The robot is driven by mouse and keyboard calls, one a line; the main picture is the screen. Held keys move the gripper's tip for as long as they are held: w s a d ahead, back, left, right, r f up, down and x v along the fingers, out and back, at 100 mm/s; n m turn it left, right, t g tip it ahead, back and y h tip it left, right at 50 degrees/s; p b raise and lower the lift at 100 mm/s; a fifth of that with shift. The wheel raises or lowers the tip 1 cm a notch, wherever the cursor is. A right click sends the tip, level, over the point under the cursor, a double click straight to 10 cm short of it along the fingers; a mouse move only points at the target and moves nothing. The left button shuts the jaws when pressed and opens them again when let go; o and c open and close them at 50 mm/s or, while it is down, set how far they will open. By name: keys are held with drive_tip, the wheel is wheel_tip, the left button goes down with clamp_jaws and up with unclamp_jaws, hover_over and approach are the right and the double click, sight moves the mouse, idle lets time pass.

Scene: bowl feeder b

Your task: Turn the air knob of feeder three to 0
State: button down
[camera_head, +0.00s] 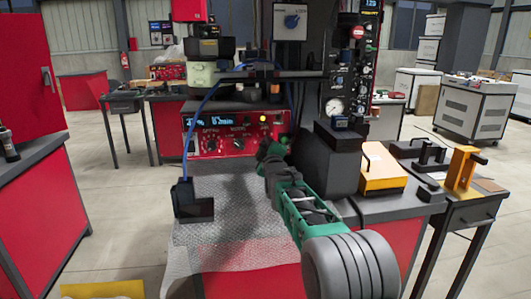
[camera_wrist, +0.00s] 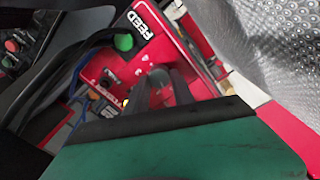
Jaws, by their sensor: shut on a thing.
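A red control panel (camera_head: 222,133) faces me in the head view, with a lit display (camera_head: 225,121) and two dark knobs, one (camera_head: 211,146) left of the other (camera_head: 238,143). My gripper (camera_head: 270,150) is at the panel's right end. In the wrist view my gripper (camera_wrist: 160,86) is shut on a dark round knob (camera_wrist: 160,75) on the red panel face (camera_wrist: 203,62). The fingers hide much of the knob, and its pointer and scale cannot be read. I cannot tell which feeder it belongs to. A "FEED" label (camera_wrist: 138,25) and a green button (camera_wrist: 123,42) are nearby.
A dark upright block (camera_head: 330,165) stands just right of my gripper. A yellow-topped box (camera_head: 382,170) is farther right. A blue cable (camera_head: 190,135) hangs by the panel's left end to a dark block (camera_head: 192,205). A textured metal sheet (camera_head: 235,235) lies in front.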

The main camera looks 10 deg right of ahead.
drive_tip(key=shift+f+n+b, duration=0.1)
drive_tip(key=shift+n+b, duration=0.5)
drive_tip(key=shift+n, duration=0.6)
drive_tip(key=c, duration=1.1)
unclamp_jaws()
drive_tip(key=s, duration=0.7)
drive_tip(key=shift+s+f, duration=0.15)
drive_tip(key=shift+s, duration=0.25)
